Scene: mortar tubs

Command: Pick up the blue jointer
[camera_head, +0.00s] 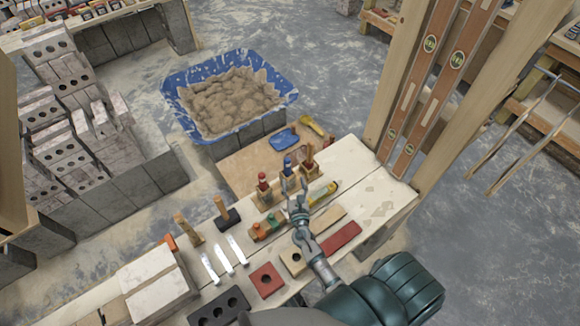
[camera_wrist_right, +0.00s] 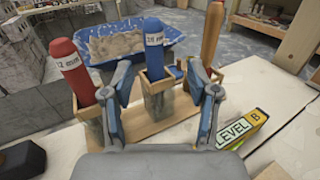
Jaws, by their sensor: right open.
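In the head view the right gripper (camera_head: 290,186) is just in front of the rack. A red jointer (camera_wrist_right: 66,60) stands left of it and a brown wooden-handled tool (camera_wrist_right: 211,35) right of it in the same rack. My left gripper is not visible.
A yellow level (camera_wrist_right: 240,128) lies close to the right finger. A blue tub of sand (camera_head: 228,98) stands behind the bench. A black-headed hammer (camera_head: 226,215), bricks (camera_head: 266,279) and a red block (camera_head: 341,238) lie on the bench. Wooden posts stand to the right.

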